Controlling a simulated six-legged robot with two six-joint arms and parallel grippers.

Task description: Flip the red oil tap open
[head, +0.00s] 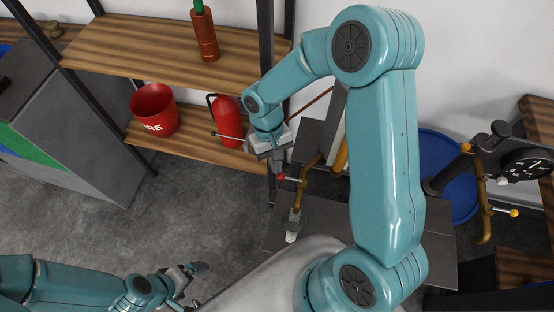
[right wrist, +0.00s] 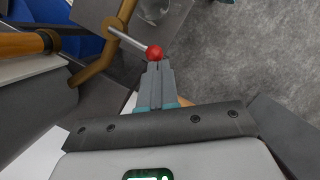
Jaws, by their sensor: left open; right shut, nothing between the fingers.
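The red oil tap shows in the head view as a short pale lever with a red ball knob (head: 281,177) on a bent brass pipe (head: 298,196). In the right wrist view the red knob (right wrist: 153,52) ends a silver lever (right wrist: 126,39), which slants from the brass pipe (right wrist: 99,66). My right gripper (head: 276,168) is shut and empty, its fingertips right at the knob. In the right wrist view the shut fingers (right wrist: 158,70) lie just below the knob; I cannot tell whether they touch it. My left gripper (head: 193,274) is open and empty, low at the left, far from the tap.
A wooden shelf holds a red fire bucket (head: 154,109) and a red extinguisher (head: 229,116) close to my right gripper. At the right stand a blue drum (head: 446,203), a brass pipe with a yellow knob (head: 513,212), and a dial (head: 527,166). Open floor lies at the left.

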